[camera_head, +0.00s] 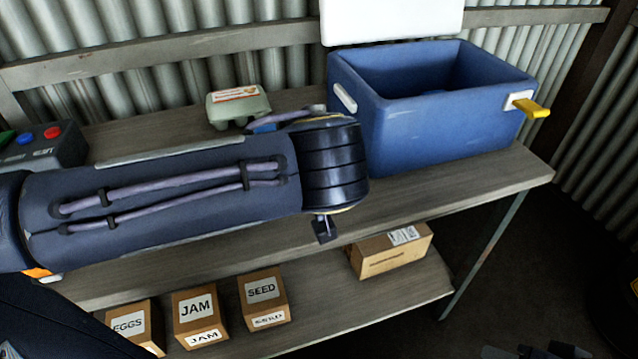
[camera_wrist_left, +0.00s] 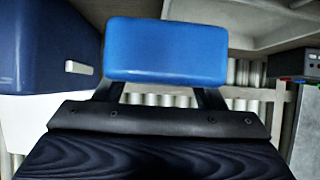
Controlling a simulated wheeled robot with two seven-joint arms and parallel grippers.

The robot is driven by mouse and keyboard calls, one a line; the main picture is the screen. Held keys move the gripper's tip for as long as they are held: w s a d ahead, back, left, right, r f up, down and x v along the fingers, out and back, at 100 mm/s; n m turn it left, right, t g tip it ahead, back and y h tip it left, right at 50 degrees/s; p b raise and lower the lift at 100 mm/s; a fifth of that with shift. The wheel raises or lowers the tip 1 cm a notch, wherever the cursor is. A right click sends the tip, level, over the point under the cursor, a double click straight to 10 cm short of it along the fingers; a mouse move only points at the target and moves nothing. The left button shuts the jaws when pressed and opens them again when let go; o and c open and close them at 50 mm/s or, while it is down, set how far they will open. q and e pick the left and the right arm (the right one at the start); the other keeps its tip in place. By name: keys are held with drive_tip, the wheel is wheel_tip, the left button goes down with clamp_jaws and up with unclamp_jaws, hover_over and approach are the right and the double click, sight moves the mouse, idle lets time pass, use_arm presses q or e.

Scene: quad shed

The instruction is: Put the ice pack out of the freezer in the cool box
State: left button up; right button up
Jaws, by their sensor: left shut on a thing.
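The ice pack (camera_wrist_left: 165,50) is a bright blue block, held between the two dark fingers of my left gripper (camera_wrist_left: 165,88) in the left wrist view. In the head view my own wrist hides most of that gripper, and only a small blue piece of the pack (camera_head: 264,127) shows behind it. The blue cool box (camera_head: 440,132) stands open on the bench, just right of my left wrist. The pack is outside it, to its left. The box also shows in the left wrist view (camera_wrist_left: 40,50). Dark parts at the bottom right edge of the head view may be my right gripper (camera_head: 535,352).
The cool box's white lid (camera_head: 392,18) stands raised behind it; a yellow latch (camera_head: 532,107) sticks out right. An egg carton (camera_head: 238,104) stands behind my left arm. The lower shelf holds boxes marked JAM (camera_head: 198,312), SEED (camera_head: 264,292) and EGGS, plus a parcel (camera_head: 390,252).

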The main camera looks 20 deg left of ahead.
use_arm(q)
drive_tip(key=w+d+f, duration=0.1)
drive_tip(key=f, duration=0.1)
drive_tip(key=w+d+f+b, duration=0.1)
drive_tip(key=w+d+f, duration=0.2)
drive_tip(key=w+f, duration=0.1)
drive_tip(key=shift+d+f+b, duration=0.15)
drive_tip(key=shift+f+b, duration=0.1)
drive_tip(key=shift+b, duration=0.1)
drive_tip(key=f, duration=0.2)
drive_tip(key=shift+w+d+f+b, duration=0.1)
drive_tip(key=shift+w+f+b, duration=0.1)
drive_tip(key=shift+f+b, duration=0.15)
drive_tip(key=shift+f, duration=0.3)
drive_tip(key=shift+f+b, duration=0.2)
drive_tip(key=shift+b, duration=0.2)
drive_tip(key=o, duration=1.3)
drive_tip(key=shift+c, duration=0.2)
